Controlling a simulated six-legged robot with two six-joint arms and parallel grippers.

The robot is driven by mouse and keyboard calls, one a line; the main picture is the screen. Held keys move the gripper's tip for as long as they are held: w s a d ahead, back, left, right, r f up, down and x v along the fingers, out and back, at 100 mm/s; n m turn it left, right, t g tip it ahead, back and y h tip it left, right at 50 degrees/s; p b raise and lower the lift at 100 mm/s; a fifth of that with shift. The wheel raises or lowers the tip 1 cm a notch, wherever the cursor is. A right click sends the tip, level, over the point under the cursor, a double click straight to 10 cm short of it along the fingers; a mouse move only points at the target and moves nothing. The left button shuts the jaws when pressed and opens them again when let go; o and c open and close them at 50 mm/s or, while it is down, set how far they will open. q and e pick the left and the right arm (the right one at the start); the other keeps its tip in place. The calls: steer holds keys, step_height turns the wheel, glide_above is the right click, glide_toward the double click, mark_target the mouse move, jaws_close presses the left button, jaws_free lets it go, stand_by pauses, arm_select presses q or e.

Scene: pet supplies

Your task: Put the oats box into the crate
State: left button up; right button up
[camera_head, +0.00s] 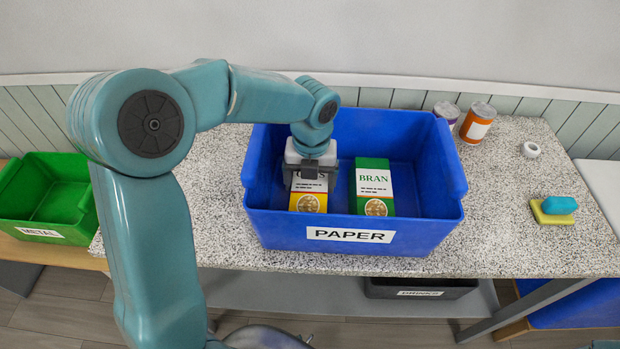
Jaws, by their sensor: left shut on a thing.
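The oats box (308,201) is yellow and white, with its label partly covered by my gripper. It is inside the blue crate (350,236) labelled PAPER, in the left part. My left gripper (309,175) reaches down into the crate and is shut on the top of the oats box. Whether the box touches the crate floor cannot be told. A green and white bran box (374,184) stands in the crate to the right of the oats box, with a gap between them. My right gripper is not in view.
The crate stands on a speckled table (510,220). A green METAL crate (45,200) is at left.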

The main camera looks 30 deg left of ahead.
arm_select(q)
steer(key=o, duration=0.8)
steer(key=shift+f, duration=0.1)
steer(key=shift+o, duration=0.2)
step_height(320, 180, up, 12)
steer(key=shift+d+p, duration=0.15)
steer(key=shift+p, duration=0.3)
steer(key=shift+r, duration=0.25)
